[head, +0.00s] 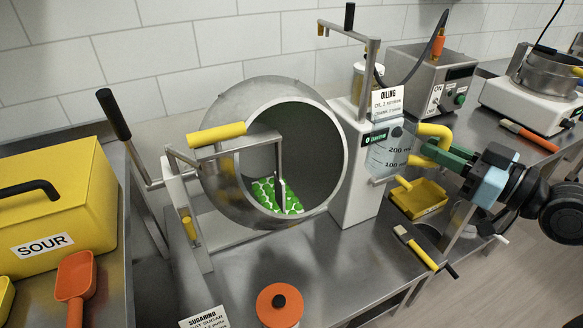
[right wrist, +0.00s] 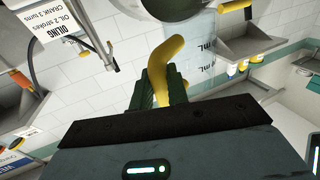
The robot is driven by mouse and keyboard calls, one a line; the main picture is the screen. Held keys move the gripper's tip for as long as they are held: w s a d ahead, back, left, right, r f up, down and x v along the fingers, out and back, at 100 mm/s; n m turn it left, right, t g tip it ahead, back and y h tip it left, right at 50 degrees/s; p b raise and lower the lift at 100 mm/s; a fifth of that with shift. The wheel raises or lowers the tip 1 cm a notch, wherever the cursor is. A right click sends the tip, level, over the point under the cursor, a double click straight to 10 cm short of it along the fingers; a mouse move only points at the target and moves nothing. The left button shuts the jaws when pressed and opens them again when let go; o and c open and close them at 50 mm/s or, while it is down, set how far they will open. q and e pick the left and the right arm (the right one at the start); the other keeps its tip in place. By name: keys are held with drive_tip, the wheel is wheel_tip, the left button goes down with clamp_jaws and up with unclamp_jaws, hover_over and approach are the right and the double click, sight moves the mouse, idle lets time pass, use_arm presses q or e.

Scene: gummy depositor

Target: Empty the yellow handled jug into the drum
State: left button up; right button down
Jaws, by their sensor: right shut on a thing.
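The jug (head: 388,152) is clear with 100 and 200 mL marks and a yellow handle (head: 434,131). It looks about upright in front of the white drum stand, right of the drum's mouth. I cannot make out its contents. My right gripper (head: 430,152) has green fingers shut on the yellow handle. In the right wrist view the handle (right wrist: 172,62) lies between the fingers. The steel drum (head: 226,105) is round, with its open mouth facing front right. A green and white patterned patch (head: 278,196) lies inside it. My left gripper is not in view.
A steel bar with a yellow grip (head: 216,134) crosses the drum's mouth. A lever (head: 349,18) rises above the stand. A yellow scoop (head: 419,198) and a brush (head: 414,246) lie below the jug. A yellow SOUR bin (head: 60,200) stands left.

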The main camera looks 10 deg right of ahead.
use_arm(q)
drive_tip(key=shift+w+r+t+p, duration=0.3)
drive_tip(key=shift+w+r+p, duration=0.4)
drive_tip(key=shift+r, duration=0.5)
use_arm(e)
drive_tip(key=s, duration=0.3)
drive_tip(key=s+a, duration=0.1)
drive_tip(key=s, duration=0.1)
drive_tip(key=shift+s, duration=0.3)
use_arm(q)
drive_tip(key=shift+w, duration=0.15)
